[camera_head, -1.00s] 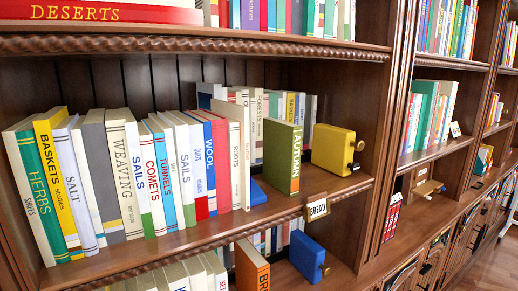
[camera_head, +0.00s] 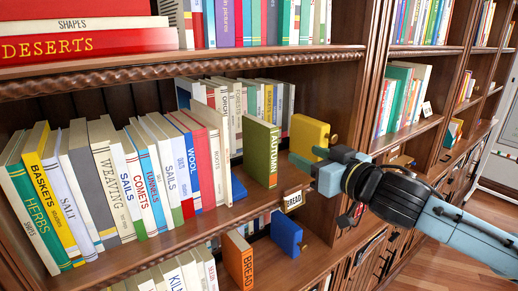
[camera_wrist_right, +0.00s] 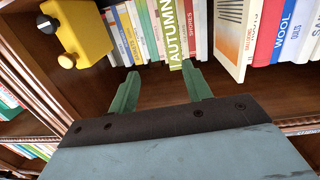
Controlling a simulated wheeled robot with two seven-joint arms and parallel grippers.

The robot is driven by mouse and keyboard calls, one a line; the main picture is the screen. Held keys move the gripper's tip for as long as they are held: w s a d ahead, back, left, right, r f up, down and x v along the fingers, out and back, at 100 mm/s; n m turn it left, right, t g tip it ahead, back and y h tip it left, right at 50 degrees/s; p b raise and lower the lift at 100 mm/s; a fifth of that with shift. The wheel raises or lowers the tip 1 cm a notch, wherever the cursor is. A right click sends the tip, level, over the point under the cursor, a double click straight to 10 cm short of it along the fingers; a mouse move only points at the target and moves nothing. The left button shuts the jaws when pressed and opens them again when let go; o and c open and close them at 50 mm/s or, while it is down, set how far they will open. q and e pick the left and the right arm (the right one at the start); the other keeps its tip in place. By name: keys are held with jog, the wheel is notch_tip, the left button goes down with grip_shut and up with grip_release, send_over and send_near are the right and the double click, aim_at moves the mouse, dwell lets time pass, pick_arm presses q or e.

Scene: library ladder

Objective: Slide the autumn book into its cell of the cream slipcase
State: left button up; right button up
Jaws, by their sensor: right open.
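The autumn book (camera_head: 261,150) stands upright on the middle shelf, a green book with AUTUMN on its olive spine. It also shows in the right wrist view (camera_wrist_right: 175,30), just beyond my right gripper's fingertips. My right gripper (camera_head: 310,160) is open and empty in front of the shelf, to the right of the book. In the right wrist view my fingers (camera_wrist_right: 160,72) are spread apart, with the book's spine beyond the right finger. I cannot make out the cream slipcase in these views. My left gripper is not in view.
A yellow block with a knob (camera_head: 308,134) stands right of the book. A blue block (camera_head: 238,188) lies to its left, beside a row of books (camera_head: 130,180). A blue knobbed block (camera_head: 286,233) stands below.

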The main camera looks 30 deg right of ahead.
notch_tip(320, 180, up, 3)
jog(key=a, duration=0.1)
jog(key=p, duration=0.2)
send_near(265, 124)
jog(key=shift+t+y, duration=0.4)
jog(key=shift+w+d+f, duration=0.2)
jog(key=shift+w, duration=0.45)
jog(key=shift+w+d+f, duration=0.15)
jog(key=shift+w, duration=0.45)
jog(key=shift+w+d+f, duration=0.2)
jog(key=shift+w, duration=0.45)
jog(key=shift+w+a+f, duration=0.1)
jog(key=shift+w+a, duration=0.05)
jog(key=shift+w, duration=0.5)
jog(key=shift+w+a+p, duration=0.1)
jog(key=shift+w+p, duration=0.4)
jog(key=shift+p, duration=0.15)
jog(key=w, duration=0.1)
jog(key=w+p, duration=0.1)
jog(key=w, duration=0.1)
jog(key=shift+w+a+p, duration=0.15)
jog(key=shift+a+p, duration=0.15)
jog(key=shift+w+f, duration=0.15)
jog(key=shift+w, duration=0.3)
grip_shut()
jog(key=shift+n, duration=0.3)
